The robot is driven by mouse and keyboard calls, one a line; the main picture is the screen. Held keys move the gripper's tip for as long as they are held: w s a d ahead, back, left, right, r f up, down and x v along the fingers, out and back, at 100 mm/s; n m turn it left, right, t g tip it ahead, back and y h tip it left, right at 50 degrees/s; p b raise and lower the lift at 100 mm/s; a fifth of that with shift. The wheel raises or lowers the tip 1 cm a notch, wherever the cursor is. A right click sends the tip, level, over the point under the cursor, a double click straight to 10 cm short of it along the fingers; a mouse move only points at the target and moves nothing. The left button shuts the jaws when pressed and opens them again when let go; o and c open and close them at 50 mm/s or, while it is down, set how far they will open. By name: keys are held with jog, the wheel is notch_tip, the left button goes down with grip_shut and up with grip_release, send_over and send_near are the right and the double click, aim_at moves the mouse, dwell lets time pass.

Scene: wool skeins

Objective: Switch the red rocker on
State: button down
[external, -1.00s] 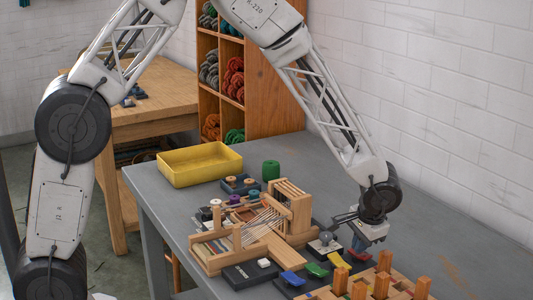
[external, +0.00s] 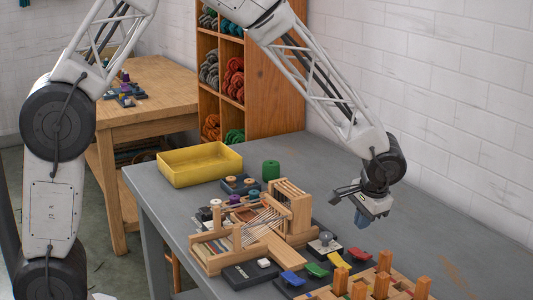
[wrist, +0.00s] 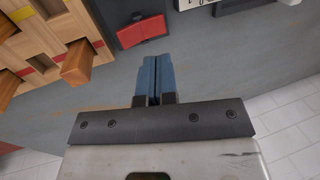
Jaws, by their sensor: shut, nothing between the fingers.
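The red rocker (external: 360,255) sits at the right end of a row of coloured rockers on a dark base. It also shows at the top of the wrist view (wrist: 142,31), as a red plate in a dark housing. I cannot tell for certain which way it is tilted. My gripper (external: 362,222) hangs above the table, raised clear of the red rocker and not touching it. In the wrist view its blue fingers (wrist: 153,65) are pressed together with nothing between them.
Blue (external: 291,279), green (external: 317,269) and yellow (external: 338,260) rockers stand beside the red one. A wooden block with upright pegs (external: 382,285) is in front. A small loom (external: 262,225) and a yellow tray (external: 200,163) are to the left. The table's right side is clear.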

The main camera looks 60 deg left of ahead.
notch_tip(320, 180, up, 7)
dwell(0.4)
jog(key=shift+r, duration=0.1)
dwell(0.3)
jog(key=s+a+r+t+h, duration=0.1)
jog(key=s+a+r, duration=0.2)
jog(key=s+r, duration=0.5)
jog(key=s+a+r+h, duration=0.1)
jog(key=s+a+r, duration=0.35)
jog(key=s, duration=0.65)
jog(key=s+a+r, duration=0.1)
jog(key=s, duration=1)
jog(key=s+a+r+t+h, duration=0.1)
jog(key=s+r, duration=0.1)
jog(key=s, duration=0.9)
jog(key=shift+s+t, duration=0.15)
jog(key=shift+t, duration=0.15)
jog(key=shift+w, duration=0.2)
dwell(1.3)
